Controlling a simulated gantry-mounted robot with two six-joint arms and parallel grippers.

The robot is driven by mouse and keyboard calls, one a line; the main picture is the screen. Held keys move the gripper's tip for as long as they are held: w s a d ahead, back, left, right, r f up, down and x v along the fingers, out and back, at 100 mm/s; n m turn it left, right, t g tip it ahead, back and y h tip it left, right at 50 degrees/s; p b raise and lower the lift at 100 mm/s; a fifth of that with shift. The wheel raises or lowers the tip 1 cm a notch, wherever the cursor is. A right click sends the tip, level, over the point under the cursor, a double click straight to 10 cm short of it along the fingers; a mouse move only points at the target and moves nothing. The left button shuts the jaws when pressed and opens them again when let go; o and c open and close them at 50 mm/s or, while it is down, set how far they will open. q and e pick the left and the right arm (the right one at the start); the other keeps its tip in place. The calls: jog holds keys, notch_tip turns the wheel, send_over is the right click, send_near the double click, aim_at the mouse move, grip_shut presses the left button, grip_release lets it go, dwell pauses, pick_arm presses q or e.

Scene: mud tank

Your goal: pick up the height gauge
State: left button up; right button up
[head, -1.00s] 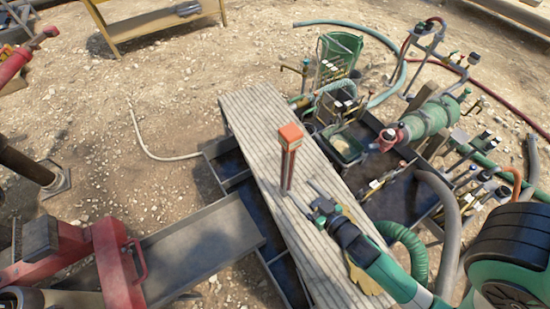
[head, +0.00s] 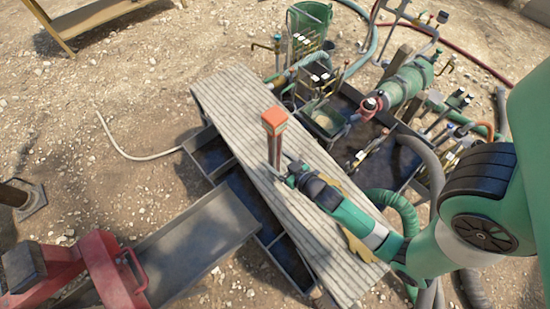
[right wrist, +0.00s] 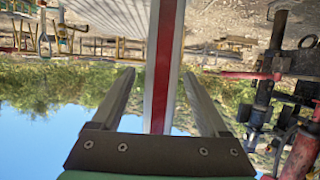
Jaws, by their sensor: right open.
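The height gauge (head: 274,122) is a slim upright post with an orange-red block on top. It stands on the grey plank walkway (head: 225,92) in the middle of the head view. My right gripper (head: 287,168) is low beside the post, just to its right. In the right wrist view the gauge (right wrist: 165,65) shows as a pale post with a red stripe, between the two open fingers, with a gap on each side. The foot of the gauge is partly hidden by the gripper. My left gripper is not in view.
A dark tank (head: 277,263) lies under the walkway. A grey chute (head: 195,240) and red frame (head: 110,270) are at lower left. Green pump gear (head: 410,82), valves and hoses crowd the right. Stony ground (head: 110,90) at left is mostly clear.

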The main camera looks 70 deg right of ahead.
aim_at(269, 154)
jog(key=x, duration=0.3)
jog(key=shift+w+d+f+b, duration=0.2)
jog(key=shift+w+b, duration=0.1)
jog(key=shift+b, duration=0.1)
grip_shut()
jog(key=shift+r, duration=0.1)
dwell(0.9)
